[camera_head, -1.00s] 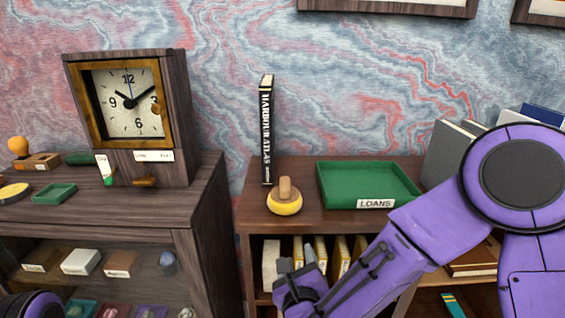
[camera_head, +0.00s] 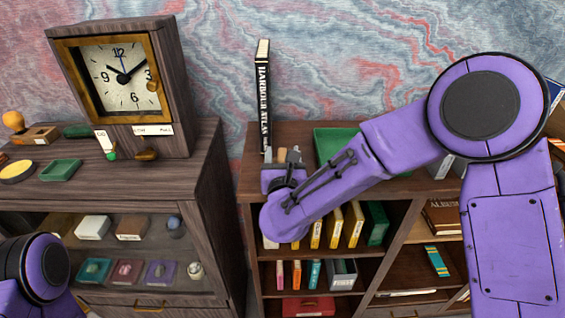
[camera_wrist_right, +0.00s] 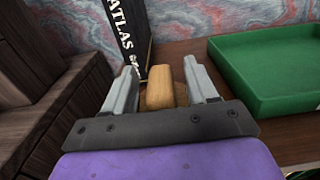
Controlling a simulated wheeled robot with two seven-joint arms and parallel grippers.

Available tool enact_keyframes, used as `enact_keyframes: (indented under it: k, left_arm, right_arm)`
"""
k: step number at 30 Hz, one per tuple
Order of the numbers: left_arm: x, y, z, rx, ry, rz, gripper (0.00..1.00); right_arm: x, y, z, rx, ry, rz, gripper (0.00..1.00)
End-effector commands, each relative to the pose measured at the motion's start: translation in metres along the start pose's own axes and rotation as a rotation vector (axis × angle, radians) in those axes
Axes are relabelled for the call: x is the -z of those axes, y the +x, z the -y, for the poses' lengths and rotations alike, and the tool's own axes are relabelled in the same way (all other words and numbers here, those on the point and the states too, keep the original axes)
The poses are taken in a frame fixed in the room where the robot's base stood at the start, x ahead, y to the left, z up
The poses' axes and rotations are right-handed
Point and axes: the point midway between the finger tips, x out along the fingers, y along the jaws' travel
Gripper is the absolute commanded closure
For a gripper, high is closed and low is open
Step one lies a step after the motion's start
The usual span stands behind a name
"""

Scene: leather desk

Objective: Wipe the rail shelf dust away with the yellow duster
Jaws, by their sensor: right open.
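The duster's wooden handle (camera_wrist_right: 162,88) stands upright between the two fingers of my right gripper in the right wrist view. The fingers are open, one on each side of the handle, with a small gap showing. The duster's yellow pad is hidden in that view. In the head view my right gripper (camera_head: 284,158) is at the left part of the brown bookcase top (camera_head: 385,186) and covers most of the duster. I cannot make out any dust, nor tell which surface is the rail shelf. My left gripper is out of view.
The black Harbour Atlas book (camera_head: 263,98) stands upright just behind my right gripper. A green tray (camera_wrist_right: 270,72) lies to its right. A wooden cabinet (camera_head: 205,185) with a clock (camera_head: 122,80) stands on the left, across a narrow gap. Books (camera_head: 350,222) fill the shelves below.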

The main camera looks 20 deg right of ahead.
Motion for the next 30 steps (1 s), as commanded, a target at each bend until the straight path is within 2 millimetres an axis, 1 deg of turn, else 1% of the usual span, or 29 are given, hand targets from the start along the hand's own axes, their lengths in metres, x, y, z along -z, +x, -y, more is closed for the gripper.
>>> enact_keyframes:
  k: [2, 3, 5, 6, 8, 9, 17, 20, 23, 25, 26, 30]
  left_arm:
    - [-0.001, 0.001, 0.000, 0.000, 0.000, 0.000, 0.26]
    - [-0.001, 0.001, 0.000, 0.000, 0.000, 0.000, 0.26]
    - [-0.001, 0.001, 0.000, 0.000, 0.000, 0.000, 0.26]
    - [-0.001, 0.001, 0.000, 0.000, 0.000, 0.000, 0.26]
    - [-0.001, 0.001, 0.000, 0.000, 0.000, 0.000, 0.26]
    - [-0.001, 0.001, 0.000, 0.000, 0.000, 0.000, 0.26]
    - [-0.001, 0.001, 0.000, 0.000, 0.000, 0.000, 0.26]
    - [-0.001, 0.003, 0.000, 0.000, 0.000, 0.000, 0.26]
    - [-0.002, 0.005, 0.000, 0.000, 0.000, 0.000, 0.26]
    - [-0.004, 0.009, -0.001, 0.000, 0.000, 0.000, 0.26]
    - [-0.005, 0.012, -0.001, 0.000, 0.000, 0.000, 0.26]
    - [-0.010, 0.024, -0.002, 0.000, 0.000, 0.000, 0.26]
  right_arm:
    - [0.001, 0.000, 0.000, -0.001, 0.000, 0.000, 0.43]
    - [0.001, 0.000, 0.000, -0.001, -0.001, 0.000, 0.46]
    - [0.001, -0.001, 0.000, -0.001, -0.001, -0.001, 0.65]
    - [0.001, -0.001, -0.001, -0.001, -0.001, -0.001, 0.78]
    - [0.001, -0.001, -0.001, -0.001, -0.001, -0.001, 0.98]
    - [0.001, -0.001, -0.001, -0.001, -0.001, -0.001, 1.00]
    - [0.000, -0.001, -0.001, -0.001, -0.001, 0.000, 1.00]
    - [-0.005, 0.000, 0.000, 0.001, 0.000, 0.000, 1.00]
    - [-0.018, 0.000, -0.001, 0.000, 0.002, 0.001, 1.00]
    - [-0.033, -0.002, 0.001, 0.000, 0.005, 0.002, 1.00]
    - [-0.038, -0.006, 0.006, 0.001, 0.007, 0.003, 1.00]
    - [-0.077, -0.030, 0.029, 0.000, 0.011, 0.004, 1.00]
